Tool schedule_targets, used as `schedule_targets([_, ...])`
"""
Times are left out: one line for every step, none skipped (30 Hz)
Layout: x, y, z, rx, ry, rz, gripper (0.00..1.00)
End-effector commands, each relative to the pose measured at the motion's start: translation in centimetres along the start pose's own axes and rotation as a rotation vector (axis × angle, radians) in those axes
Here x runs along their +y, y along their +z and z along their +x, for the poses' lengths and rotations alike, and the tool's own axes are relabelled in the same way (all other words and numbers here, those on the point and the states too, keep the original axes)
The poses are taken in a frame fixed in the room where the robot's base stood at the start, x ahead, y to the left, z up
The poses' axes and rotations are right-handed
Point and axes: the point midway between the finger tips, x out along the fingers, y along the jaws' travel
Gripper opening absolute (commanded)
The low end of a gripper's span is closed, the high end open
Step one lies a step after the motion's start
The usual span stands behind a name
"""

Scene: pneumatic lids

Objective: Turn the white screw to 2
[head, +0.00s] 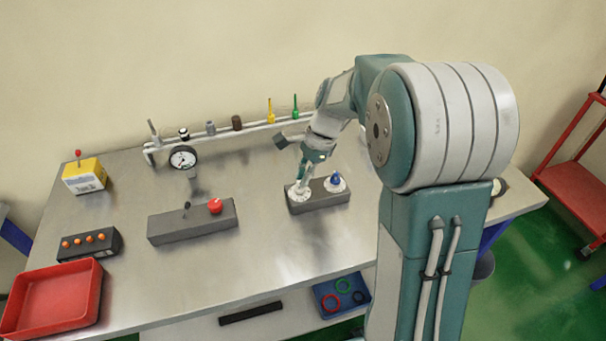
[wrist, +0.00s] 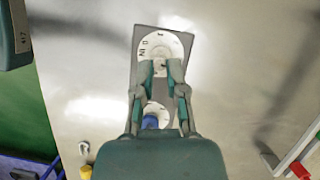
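The white screw is a round white dial (head: 298,196) on the left end of a dark grey block (head: 318,203) on the metal table. In the wrist view the dial (wrist: 177,44) shows black marks around its face, near the top of the block. My gripper (head: 302,181) points down at the dial. In the wrist view its fingertips (wrist: 160,70) stand on both sides of the pale raised middle of the screw and appear closed on it. The fingers hide part of the dial, so its setting cannot be read. A second white dial with a blue knob (head: 336,183) sits on the block's right end.
A grey box with a red button (head: 215,206) stands to the left. A yellow box (head: 85,176), a box with orange buttons (head: 90,244) and a red tray (head: 52,299) are farther left. Bare table surrounds the block.

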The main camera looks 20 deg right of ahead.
Motion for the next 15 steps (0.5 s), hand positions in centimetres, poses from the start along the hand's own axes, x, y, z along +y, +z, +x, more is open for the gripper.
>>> schedule_targets([-0.04, 0.05, 0.06, -0.001, 0.0, -0.001, 0.0])
schedule_targets([-0.04, 0.05, 0.06, -0.001, 0.0, 0.0, 0.0])
schedule_targets([-0.04, 0.06, 0.07, -0.001, 0.0, -0.001, 0.0])
schedule_targets([-0.05, 0.07, 0.07, -0.001, 0.0, -0.001, 0.0])
schedule_targets([-0.05, 0.07, 0.08, -0.001, 0.0, -0.002, 0.0])
schedule_targets([-0.06, 0.08, 0.08, -0.001, 0.001, -0.004, 0.0])
schedule_targets([-0.07, 0.09, 0.09, -0.001, 0.002, -0.006, 0.0])
schedule_targets([-0.08, 0.09, 0.09, -0.002, 0.004, -0.01, 0.0])
schedule_targets([-0.09, 0.1, 0.1, -0.002, 0.006, -0.016, 0.0])
schedule_targets([-0.11, 0.1, 0.1, -0.002, 0.009, -0.023, 0.0])
schedule_targets([-0.13, 0.12, 0.1, -0.002, 0.012, -0.032, 0.0])
schedule_targets([-0.14, 0.14, 0.1, -0.002, 0.017, -0.045, 0.0])
schedule_targets([-0.15, 0.16, 0.11, -0.002, 0.023, -0.056, 0.0])
schedule_targets([-0.15, 0.17, 0.11, -0.002, 0.029, -0.069, 0.0])
schedule_targets([-0.16, 0.18, 0.12, -0.002, 0.038, -0.09, 0.0])
